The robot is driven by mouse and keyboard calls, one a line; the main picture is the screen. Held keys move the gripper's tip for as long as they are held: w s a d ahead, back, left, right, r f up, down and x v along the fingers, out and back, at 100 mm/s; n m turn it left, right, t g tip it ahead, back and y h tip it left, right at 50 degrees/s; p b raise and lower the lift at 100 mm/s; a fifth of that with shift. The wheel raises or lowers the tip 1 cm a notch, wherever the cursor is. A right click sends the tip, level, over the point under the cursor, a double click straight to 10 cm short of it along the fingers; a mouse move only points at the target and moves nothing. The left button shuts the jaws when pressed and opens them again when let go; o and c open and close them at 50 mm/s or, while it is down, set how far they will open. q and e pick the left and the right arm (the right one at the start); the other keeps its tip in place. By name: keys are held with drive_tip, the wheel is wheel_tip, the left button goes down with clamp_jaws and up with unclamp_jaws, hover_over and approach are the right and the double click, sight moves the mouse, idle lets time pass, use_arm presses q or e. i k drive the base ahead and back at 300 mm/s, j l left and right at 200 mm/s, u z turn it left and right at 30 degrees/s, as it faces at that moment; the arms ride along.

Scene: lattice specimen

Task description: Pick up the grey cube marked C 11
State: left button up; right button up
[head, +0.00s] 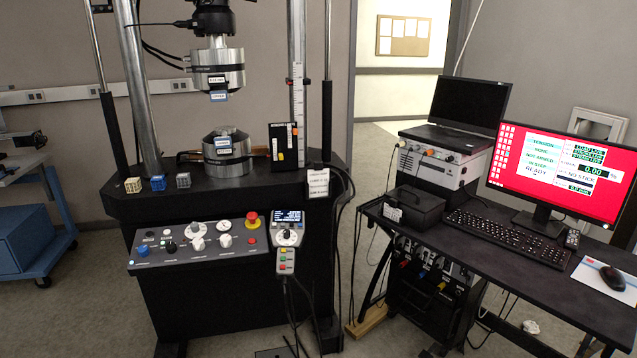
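Three small lattice cubes stand in a row on the left part of the black testing-machine table. The right cube (183,180) looks grey. The left cube (133,185) looks grey with a yellowish tint. The middle cube (158,184) shows a blue front. Any markings on them are too small to read, so I cannot tell which is C 11. Neither of my grippers is in view.
The machine's lower platen (227,167) stands right of the cubes, below the upper platen (218,68). A steel column (139,90) rises just behind the cubes. A control panel (195,240) juts out below the table's front edge. A computer desk (520,287) stands at right.

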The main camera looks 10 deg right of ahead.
sight(183, 179)
drive_tip(key=i+j, duration=1.65)
drive_tip(key=i, duration=0.05)
